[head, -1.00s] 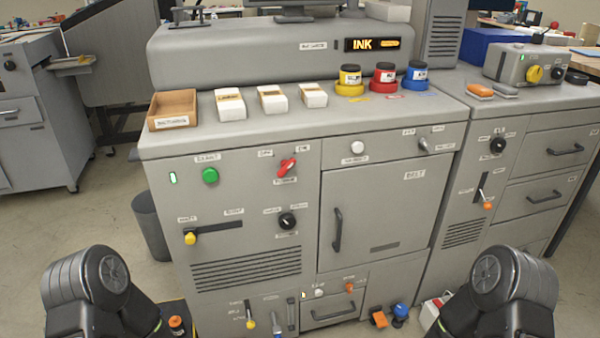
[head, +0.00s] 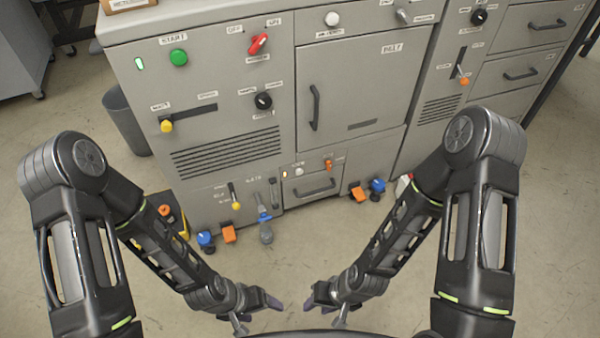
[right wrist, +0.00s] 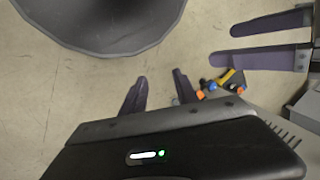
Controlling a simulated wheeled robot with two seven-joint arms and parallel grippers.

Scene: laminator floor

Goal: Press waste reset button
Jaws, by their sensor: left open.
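A small white button (head: 299,171) is on the low drawer panel of the grey machine, between a small light and an orange switch (head: 328,164). Another white button (head: 332,18) is above the large door. Their labels are too small to read, so I cannot tell which is the waste reset. My left gripper (head: 272,301) and right gripper (head: 312,300) are low in front of the machine, facing each other, apart from both buttons. In the right wrist view, my right gripper (right wrist: 162,88) has its fingers apart with nothing between them. My left gripper's parted fingers (right wrist: 268,42) show upper right.
A grey bin (head: 128,120) is at left. Floor before the machine is clear.

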